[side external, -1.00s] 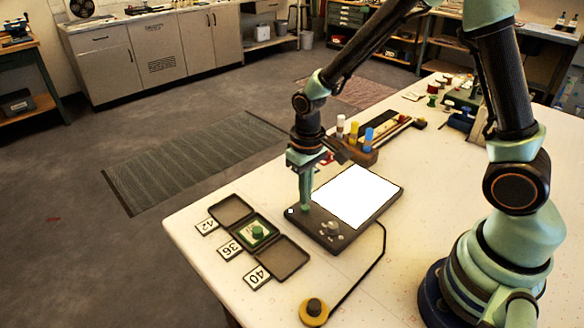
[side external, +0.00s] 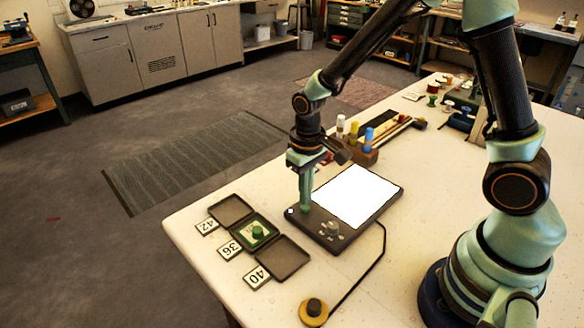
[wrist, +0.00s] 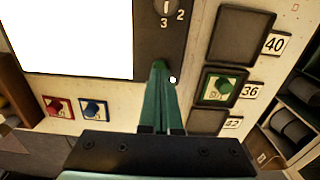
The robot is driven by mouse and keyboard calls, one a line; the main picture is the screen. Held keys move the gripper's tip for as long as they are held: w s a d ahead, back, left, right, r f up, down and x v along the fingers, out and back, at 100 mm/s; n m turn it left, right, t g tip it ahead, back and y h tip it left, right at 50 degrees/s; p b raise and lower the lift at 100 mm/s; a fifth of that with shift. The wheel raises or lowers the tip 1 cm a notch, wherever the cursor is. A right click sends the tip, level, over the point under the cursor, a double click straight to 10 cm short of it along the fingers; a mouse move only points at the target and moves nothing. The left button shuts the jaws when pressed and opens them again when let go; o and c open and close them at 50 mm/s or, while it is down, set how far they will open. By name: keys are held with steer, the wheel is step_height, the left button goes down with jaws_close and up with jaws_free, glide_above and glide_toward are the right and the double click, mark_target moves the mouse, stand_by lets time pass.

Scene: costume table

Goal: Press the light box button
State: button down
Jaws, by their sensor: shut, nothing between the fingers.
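The light box (side external: 318,222) is a dark flat panel on the white table, with a bright white lit screen (side external: 357,196). Its dark border carries a knob (side external: 331,229), marked with numbers in the wrist view (wrist: 166,6), and a small white dot (side external: 291,211). My gripper (side external: 305,208) is shut and empty, pointing down at the border's corner. In the wrist view its green fingertips (wrist: 160,66) are over the border, right beside the white dot (wrist: 172,79). No button shows clearly; the fingers cover that spot. I cannot tell whether the tips touch the box.
Three dark trays (side external: 231,210) with cards 42, 36 and 40 stand to the left; the middle one holds a green spool (side external: 257,232). A wooden block with coloured bottles (side external: 360,155) stands behind the box. A cable runs to a yellow disc (side external: 313,312) at the front.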

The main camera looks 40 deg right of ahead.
steer(key=shift+f, duration=0.9)
steer(key=shift+r, duration=3.45)
steer(key=shift+r, duration=0.2)
steer(key=s+d+r+t, duration=0.2)
steer(key=s+r, duration=0.2)
steer(key=r, duration=0.3)
steer(key=s+d+r+t, duration=0.2)
steer(key=s+r+t, duration=0.1)
steer(key=r, duration=0.4)
steer(key=shift+s+d+r+t, duration=0.2)
steer(key=shift+s+d+t, duration=0.1)
steer(key=shift+s, duration=0.35)
